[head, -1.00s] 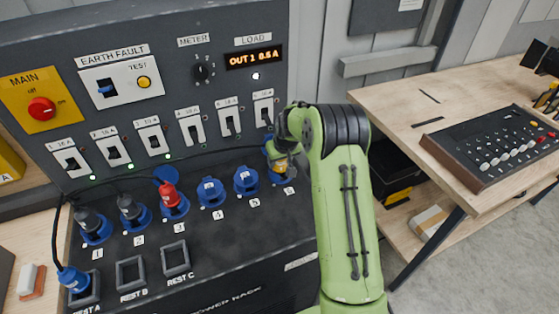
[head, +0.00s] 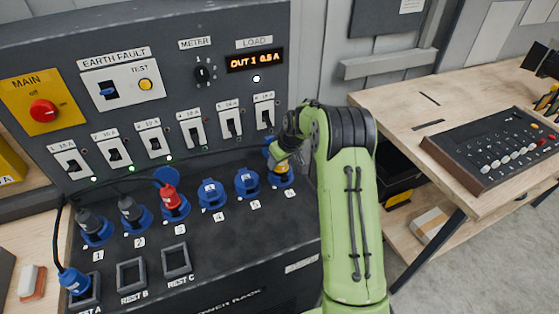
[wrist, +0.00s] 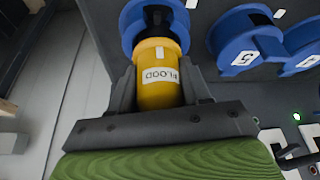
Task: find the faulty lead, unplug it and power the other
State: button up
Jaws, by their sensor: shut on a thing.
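My gripper (wrist: 158,90) is shut on a yellow plug (wrist: 158,78) labelled FLOOD, one finger on each side. The plug's dark front end sits at the blue socket (wrist: 130,32) of outlet 6; how deep it is in cannot be told. In the head view my gripper (head: 284,160) partly hides this plug. Dark plugs stand in outlet 1 (head: 92,222) and outlet 2 (head: 130,208), and a red plug (head: 170,197) in outlet 3. A blue plug (head: 73,280) is in REST A. The load display (head: 254,60) reads OUT 1.
Outlet 4 (head: 211,194) and outlet 5 (head: 247,183) hold no plug. REST B (head: 131,274) and REST C (head: 176,261) are empty. A row of breakers (head: 153,139), a red main switch (head: 42,110) and a meter knob (head: 203,73) sit above. A bench (head: 400,95) stands right.

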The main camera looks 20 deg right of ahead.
jog(key=shift+r+p, duration=1.85)
jog(key=shift+r, duration=1.25)
